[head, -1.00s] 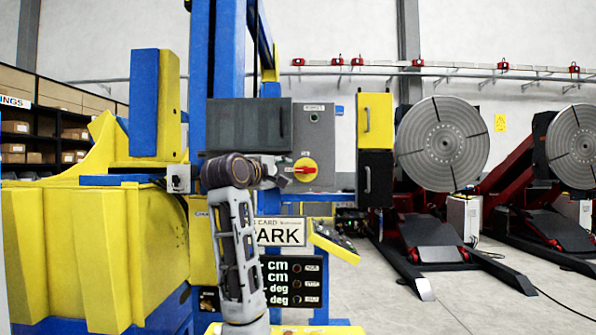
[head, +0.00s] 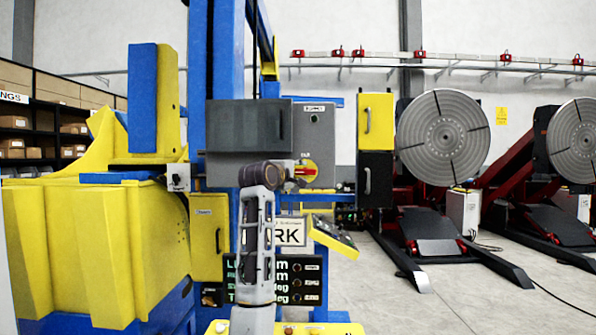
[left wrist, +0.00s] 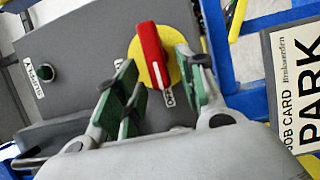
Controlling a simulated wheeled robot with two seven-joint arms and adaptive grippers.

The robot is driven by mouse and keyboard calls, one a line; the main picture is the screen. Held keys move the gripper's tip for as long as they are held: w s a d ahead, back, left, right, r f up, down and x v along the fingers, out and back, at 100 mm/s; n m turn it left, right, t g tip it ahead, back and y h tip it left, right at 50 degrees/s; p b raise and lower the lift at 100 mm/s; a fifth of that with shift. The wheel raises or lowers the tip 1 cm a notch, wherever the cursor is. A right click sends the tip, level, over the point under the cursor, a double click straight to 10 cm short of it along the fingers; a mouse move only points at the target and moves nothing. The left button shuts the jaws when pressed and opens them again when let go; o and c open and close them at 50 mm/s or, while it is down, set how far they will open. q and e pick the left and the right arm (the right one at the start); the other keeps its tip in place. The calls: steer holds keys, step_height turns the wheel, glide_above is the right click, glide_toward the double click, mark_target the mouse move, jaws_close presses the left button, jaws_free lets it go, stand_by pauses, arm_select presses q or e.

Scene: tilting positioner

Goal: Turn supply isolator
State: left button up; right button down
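The supply isolator is a red rotary handle (head: 306,173) on a yellow round plate, on the front of a grey box. In the left wrist view the red handle (left wrist: 150,56) shows large, with white marks beside the yellow plate. My left gripper (head: 287,180) is just left of the handle in the head view, its fingers partly hidden by my wrist. In the left wrist view the left gripper (left wrist: 160,82) is open, green-padded fingers spread, one on each side of the handle's lower end. I cannot tell whether they touch it. My right gripper is not in view.
A green indicator (left wrist: 47,73) sits beside a SUPPLY label on the grey box (head: 320,135). A job card (head: 291,232) and a yellow-edged control panel (head: 334,236) are below. A dark grey box (head: 248,125) stands left of the isolator.

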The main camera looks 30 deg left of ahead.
arm_select(q)
steer(key=shift+w+a, duration=0.1)
steer(key=shift+w, duration=0.4)
jaws_close()
